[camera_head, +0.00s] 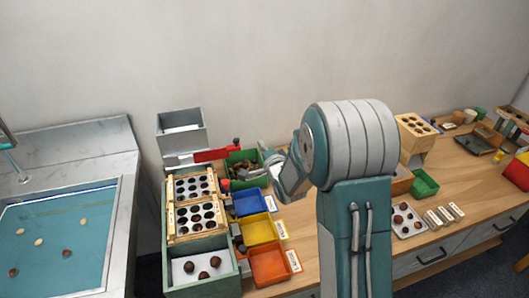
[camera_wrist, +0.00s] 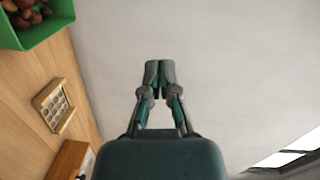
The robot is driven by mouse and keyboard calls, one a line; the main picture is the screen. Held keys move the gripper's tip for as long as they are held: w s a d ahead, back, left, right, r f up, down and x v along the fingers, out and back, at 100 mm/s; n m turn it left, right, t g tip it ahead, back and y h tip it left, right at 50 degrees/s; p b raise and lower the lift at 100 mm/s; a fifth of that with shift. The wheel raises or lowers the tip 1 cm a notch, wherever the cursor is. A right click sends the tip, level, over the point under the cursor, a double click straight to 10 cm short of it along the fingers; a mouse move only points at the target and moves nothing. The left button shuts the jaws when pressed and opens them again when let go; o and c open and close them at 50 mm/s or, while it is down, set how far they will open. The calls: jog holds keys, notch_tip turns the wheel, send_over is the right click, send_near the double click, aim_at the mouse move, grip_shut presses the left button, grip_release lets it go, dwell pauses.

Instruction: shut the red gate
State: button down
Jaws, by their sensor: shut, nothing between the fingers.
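The red gate (camera_head: 211,155) appears as a flat red plate at the back of the sorting rack, just below the grey hopper. A small red knob (camera_head: 236,142) stands to its right; I cannot tell whether it belongs to the gate. My gripper (camera_head: 268,158) is to the right of the gate, apart from it, near the green bin of chestnuts (camera_head: 243,160). The arm hides part of it. In the wrist view my gripper (camera_wrist: 160,66) is shut and empty, with its fingertips together against the plain wall. The gate does not show in the wrist view.
The grey hopper (camera_head: 181,131) stands behind the rack (camera_head: 170,214). Blue (camera_head: 248,202), yellow (camera_head: 260,229) and orange (camera_head: 269,265) bins line its right side. A water basin (camera_head: 100,245) is at left. Bare table lies right of the bins.

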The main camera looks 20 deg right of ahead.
aim_at(217, 151)
jog(key=w+a+f, duration=0.1)
jog(key=w+a, duration=0.3)
jog(key=shift+w+a, duration=0.2)
jog(key=shift+w, duration=0.2)
jog(key=a, duration=0.6)
jog(key=shift+d, duration=0.15)
dwell(0.4)
